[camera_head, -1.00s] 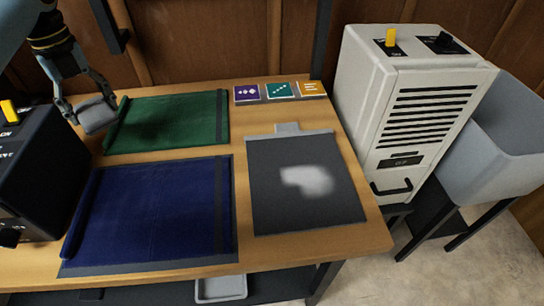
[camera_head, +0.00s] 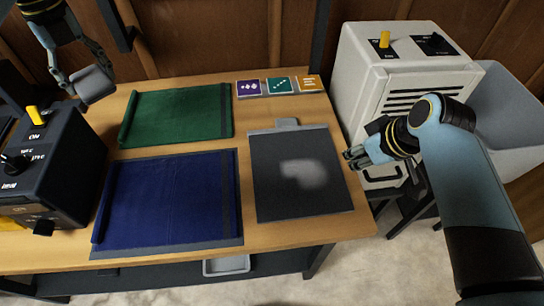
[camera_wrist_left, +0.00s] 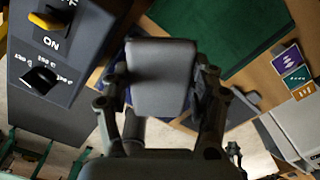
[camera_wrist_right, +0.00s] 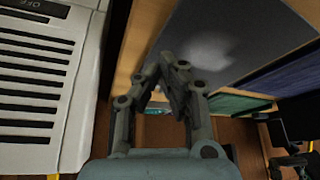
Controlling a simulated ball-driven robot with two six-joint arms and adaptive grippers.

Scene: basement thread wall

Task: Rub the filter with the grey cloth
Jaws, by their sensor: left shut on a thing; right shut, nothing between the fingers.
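The filter is a dark grey flat panel (camera_head: 275,200) with a tab at its back edge and a pale dusty patch (camera_head: 304,173) on it. It lies on the right part of the table and also shows in the right wrist view (camera_wrist_right: 265,35). My left gripper (camera_head: 84,84) is shut on the grey cloth (camera_head: 95,83), a folded pad, held at the table's back left. The cloth fills the middle of the left wrist view (camera_wrist_left: 160,75). My right gripper (camera_head: 352,157) is shut and empty, just right of the filter's right edge.
A green mat (camera_head: 175,115) and a blue mat (camera_head: 165,200) lie left of the filter. A black box with a yellow switch (camera_head: 50,165) stands at the left. A white vented unit (camera_head: 375,80) and a grey basin (camera_head: 510,115) stand at the right. Three small cards (camera_head: 280,86) lie at the back.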

